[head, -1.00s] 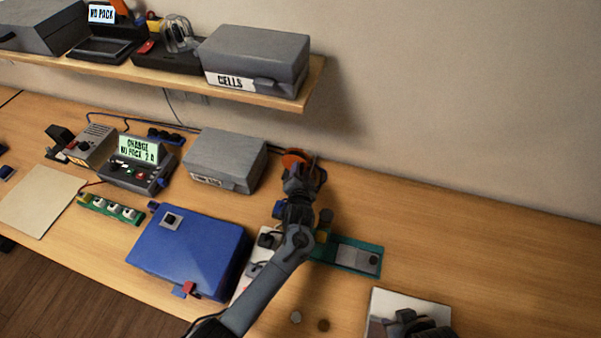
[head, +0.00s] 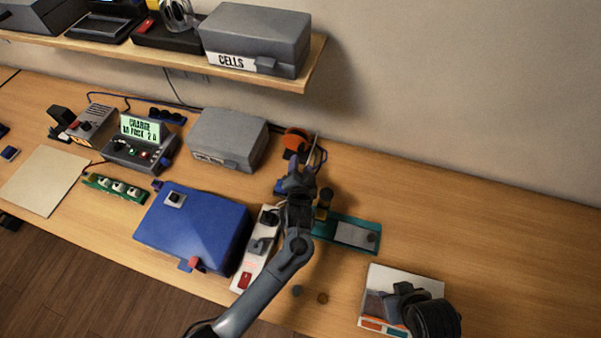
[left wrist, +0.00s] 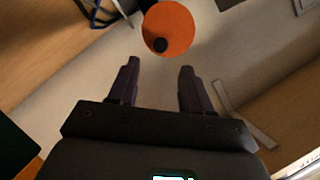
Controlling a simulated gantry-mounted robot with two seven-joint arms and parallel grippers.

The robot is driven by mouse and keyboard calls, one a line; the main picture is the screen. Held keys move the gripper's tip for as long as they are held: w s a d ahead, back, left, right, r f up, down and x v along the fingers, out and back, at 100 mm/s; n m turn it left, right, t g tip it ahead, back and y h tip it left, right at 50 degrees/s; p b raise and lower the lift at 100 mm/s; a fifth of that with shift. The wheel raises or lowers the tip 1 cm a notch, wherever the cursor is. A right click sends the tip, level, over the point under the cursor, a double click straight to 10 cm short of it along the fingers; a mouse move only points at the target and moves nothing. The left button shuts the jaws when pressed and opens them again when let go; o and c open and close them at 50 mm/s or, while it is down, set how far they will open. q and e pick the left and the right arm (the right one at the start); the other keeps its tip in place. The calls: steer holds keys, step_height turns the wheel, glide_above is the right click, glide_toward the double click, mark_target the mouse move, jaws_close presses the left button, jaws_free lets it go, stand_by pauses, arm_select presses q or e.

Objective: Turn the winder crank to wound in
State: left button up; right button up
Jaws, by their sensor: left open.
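The winder shows as an orange disc (head: 297,140) near the back of the bench in the head view. In the left wrist view the orange disc (left wrist: 168,27) carries a small black knob (left wrist: 159,45) near its rim. My left gripper (head: 308,160) is close to the disc in the head view. Its two fingers (left wrist: 156,75) are open and empty, with the knob ahead of the gap and apart from them. A dark part (head: 432,318) at the lower right appears to be my right gripper; its fingers cannot be made out.
A grey box (head: 228,138) stands left of the winder. A blue case (head: 195,225), a white power strip (head: 250,265) and a teal tray (head: 372,238) lie in front. A shelf (head: 312,70) overhangs the back left.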

mark_target(300, 150)
arm_select(q)
steer(key=shift+v, duration=1.75)
arm_select(e)
steer(key=shift+d+r, duration=0.1)
steer(key=shift+r, duration=0.1)
steer(key=shift+s+f, duration=0.2)
steer(key=shift+f, duration=0.1)
steer(key=shift+s+f+b, duration=0.15)
steer(key=shift+s+b, duration=0.05)
steer(key=shift+b, duration=0.2)
steer(key=shift+s+f+b, duration=0.3)
steer(key=shift+s+f, duration=0.05)
steer(key=shift+s, duration=0.1)
steer(key=shift+s+a+f, duration=0.15)
steer(key=shift+s+a, duration=0.05)
steer(key=shift+s, duration=0.1)
arm_select(q)
steer(key=shift+w+a+f+n+g+h+b, duration=0.15)
steer(key=shift+w+f+n+g+h+b, duration=0.4)
steer(key=shift+w+n, duration=0.8)
steer(key=shift+w+a+f+n+g+h+b, duration=0.15)
steer(key=shift+w+f+n+h, duration=0.4)
steer(key=shift+w, duration=1.4)
steer(key=shift+w+a+f+n+g+h+b, duration=0.25)
steer(key=shift+w+n+h, duration=0.55)
steer(key=shift+w+n, duration=0.65)
arm_select(e)
steer(key=shift+d+f, duration=0.1)
steer(key=shift+f, duration=0.65)
